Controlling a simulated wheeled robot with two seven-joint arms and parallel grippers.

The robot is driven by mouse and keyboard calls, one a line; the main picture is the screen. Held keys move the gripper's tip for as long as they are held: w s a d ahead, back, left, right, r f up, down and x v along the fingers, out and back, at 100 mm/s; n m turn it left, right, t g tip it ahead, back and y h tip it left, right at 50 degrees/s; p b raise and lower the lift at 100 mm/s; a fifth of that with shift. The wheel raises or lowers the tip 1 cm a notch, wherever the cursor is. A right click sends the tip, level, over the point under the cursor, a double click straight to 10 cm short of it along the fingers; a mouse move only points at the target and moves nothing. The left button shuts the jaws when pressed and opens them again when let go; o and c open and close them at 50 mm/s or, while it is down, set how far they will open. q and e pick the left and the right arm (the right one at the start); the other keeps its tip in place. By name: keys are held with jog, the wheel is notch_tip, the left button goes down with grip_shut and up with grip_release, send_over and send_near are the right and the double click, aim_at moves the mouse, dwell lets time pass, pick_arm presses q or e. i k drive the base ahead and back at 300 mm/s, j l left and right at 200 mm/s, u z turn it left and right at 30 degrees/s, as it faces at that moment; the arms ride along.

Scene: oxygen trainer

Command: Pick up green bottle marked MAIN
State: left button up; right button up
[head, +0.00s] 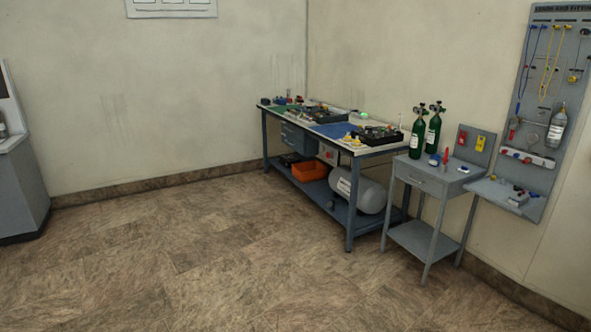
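Two green bottles with dark valve tops stand upright on a small grey side table (431,183) at the right of the head view. The nearer green bottle (417,138) is at the left, and the other green bottle (433,134) stands just behind it to the right. Each has a white label, but the lettering is too small to read, so I cannot tell which is marked MAIN. Neither of my grippers is in view.
A long workbench (349,137) with tools and trays stands left of the side table. A grey tank (371,196) and an orange bin (309,170) sit on its lower shelf. A pegboard (553,90) hangs at right. The tiled floor (200,250) in front is clear.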

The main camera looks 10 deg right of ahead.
aim_at(419, 124)
jog(key=i+z, duration=0.1)
jog(key=i, duration=0.85)
jog(key=i+j, duration=0.2)
jog(key=i, duration=0.75)
jog(key=i+j+z, duration=0.1)
jog(key=i+z, duration=0.35)
jog(key=i+j+z, duration=0.25)
jog(key=i+z, duration=0.15)
jog(key=i+j+z, duration=0.7)
jog(key=z, duration=0.15)
jog(key=j, duration=0.1)
